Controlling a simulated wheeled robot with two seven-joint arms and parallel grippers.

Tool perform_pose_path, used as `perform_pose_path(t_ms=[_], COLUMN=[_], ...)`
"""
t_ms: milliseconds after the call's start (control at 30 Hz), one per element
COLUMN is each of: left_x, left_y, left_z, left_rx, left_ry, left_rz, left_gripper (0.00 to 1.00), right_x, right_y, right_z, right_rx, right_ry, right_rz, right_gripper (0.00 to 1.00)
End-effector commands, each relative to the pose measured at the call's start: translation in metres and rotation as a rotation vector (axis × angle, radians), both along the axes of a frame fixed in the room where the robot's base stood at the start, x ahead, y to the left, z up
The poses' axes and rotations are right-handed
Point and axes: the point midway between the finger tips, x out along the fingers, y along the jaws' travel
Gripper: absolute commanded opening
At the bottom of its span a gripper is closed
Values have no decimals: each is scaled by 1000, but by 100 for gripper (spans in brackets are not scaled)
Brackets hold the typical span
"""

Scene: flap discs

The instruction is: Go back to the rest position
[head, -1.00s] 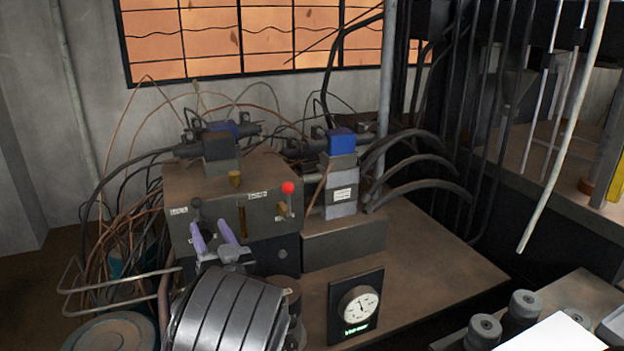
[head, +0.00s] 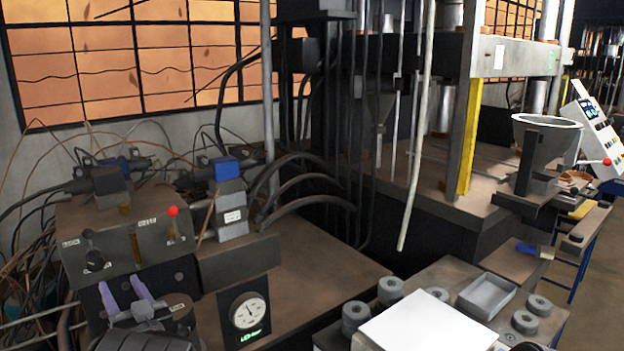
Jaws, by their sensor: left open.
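My left gripper (head: 126,298) shows at the lower left of the head view, with two purple fingers spread apart and nothing between them. It is in front of the lower front of the dark control box (head: 95,238), below its black-knobbed lever (head: 94,257). The red-knobbed lever (head: 173,212) stands at the right of the box, clear of the fingers. My right gripper is not in view.
A gauge panel (head: 247,312) stands right of my left gripper. Several grey discs (head: 355,315), a grey tray (head: 487,296) and a white sheet (head: 428,325) are on a bench at lower right. A press with a yellow strip (head: 470,135) and a hopper (head: 545,140) stand behind.

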Motion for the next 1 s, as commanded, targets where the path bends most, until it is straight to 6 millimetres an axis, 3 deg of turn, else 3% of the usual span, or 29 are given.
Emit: perform_pose_path(t_ms=[367, 567, 667, 767, 867, 1000], left_x=[4, -4, -16, -40, -79, -149], left_y=[-11, -27, -41, -64, -98, -157], left_z=[-80, -154, -204, -267, -334, -406], left_rx=[-95, -198, -275, -385, -526, -739], left_ry=[164, 317, 424, 563, 727, 949], left_rz=[-77, -142, -185, -235, -294, -375], left_gripper=[50, 50, 50, 50, 50, 50], right_x=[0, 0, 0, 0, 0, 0], right_y=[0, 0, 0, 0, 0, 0], right_z=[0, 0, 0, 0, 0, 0], right_rx=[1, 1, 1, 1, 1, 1], right_ry=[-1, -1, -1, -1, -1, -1], right_rz=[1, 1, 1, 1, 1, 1], right_gripper=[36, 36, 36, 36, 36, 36])
